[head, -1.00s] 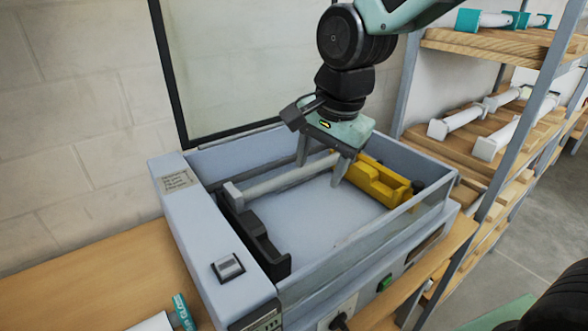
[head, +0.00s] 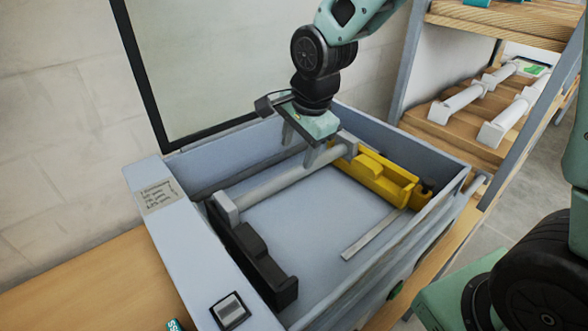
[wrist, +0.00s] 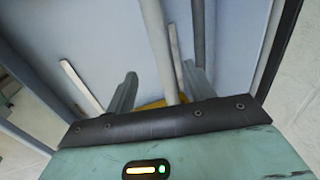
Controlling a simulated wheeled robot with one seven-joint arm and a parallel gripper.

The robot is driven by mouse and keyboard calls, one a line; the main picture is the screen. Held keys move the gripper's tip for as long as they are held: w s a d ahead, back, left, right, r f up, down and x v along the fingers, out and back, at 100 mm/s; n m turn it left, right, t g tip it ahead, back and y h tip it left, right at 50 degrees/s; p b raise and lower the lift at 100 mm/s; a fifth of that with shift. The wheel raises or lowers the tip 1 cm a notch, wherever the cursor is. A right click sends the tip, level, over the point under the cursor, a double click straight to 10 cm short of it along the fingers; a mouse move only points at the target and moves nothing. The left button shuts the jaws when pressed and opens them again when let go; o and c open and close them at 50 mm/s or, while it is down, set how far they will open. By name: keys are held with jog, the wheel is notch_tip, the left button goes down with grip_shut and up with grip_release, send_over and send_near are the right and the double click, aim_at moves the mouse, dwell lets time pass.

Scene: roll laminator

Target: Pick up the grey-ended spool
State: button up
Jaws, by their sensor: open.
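The grey-ended spool (head: 270,184) lies inside the open laminator, a pale shaft with a grey block at its left end; its right end is by the yellow bracket (head: 372,175). My gripper (head: 300,152) is open, pointing down at the spool's right half, its near finger close to the shaft. In the wrist view the pale shaft (wrist: 157,42) runs between the spread fingers of my gripper (wrist: 160,82). Neither finger clearly touches it; exact height is hard to tell.
The laminator's grey walls (head: 215,165) surround the spool. A black bracket (head: 252,262) stands at its left end, and a thin bar (head: 373,235) lies on the right. Pale spools (head: 460,103) rest on the wooden shelf at right. The laminator floor (head: 320,220) is largely clear.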

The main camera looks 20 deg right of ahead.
aim_at(291, 173)
jog(key=p+x, duration=0.1)
jog(key=x, duration=0.4)
jog(key=shift+f, duration=0.1)
jog(key=shift+p+x, duration=1.25)
jog(key=shift+x, duration=1.35)
jog(key=shift+w, duration=0.1)
jog(key=c, duration=1.1)
jog(key=shift+c, duration=0.2)
